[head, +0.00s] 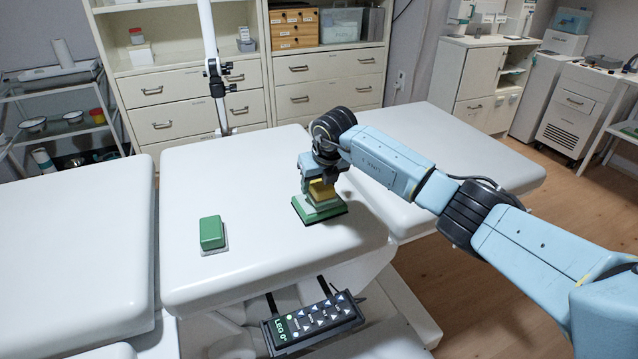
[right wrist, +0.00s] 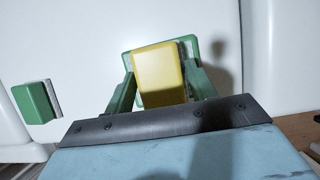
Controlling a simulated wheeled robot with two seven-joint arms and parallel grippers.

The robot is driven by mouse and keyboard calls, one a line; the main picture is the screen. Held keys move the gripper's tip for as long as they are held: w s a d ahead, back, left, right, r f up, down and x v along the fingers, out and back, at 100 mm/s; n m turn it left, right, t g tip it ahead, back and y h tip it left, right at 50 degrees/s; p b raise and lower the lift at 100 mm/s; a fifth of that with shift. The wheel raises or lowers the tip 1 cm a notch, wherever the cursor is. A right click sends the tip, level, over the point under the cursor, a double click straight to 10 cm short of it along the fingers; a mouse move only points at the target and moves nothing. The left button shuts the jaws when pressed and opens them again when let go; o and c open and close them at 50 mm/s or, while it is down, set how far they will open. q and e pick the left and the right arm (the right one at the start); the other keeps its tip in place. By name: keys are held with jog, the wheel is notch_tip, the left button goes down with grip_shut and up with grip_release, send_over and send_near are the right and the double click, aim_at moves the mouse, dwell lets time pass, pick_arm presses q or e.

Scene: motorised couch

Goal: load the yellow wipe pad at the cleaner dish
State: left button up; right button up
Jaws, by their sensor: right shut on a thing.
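The yellow wipe pad (head: 323,190) is a small block between the fingers of my right gripper (head: 319,186). My right gripper is shut on it and points down over the couch. The pad also shows in the right wrist view (right wrist: 160,75), with a green finger on each side. The green cleaner dish (head: 318,210) lies directly under the pad on the white couch section, near its right edge. Its rim shows behind the pad in the right wrist view (right wrist: 190,43). I cannot tell whether the pad touches the dish. My left gripper is not in view.
A green block on a pale grey base (head: 212,234) stands left of the dish, apart from it; it also shows in the right wrist view (right wrist: 37,103). A hand control (head: 313,318) hangs at the couch's front edge. A pole (head: 209,40) rises behind. The couch top between is clear.

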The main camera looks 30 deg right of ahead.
jog(key=shift+r+p, duration=1.85)
jog(key=shift+r, duration=0.85)
jog(key=shift+a, duration=0.1)
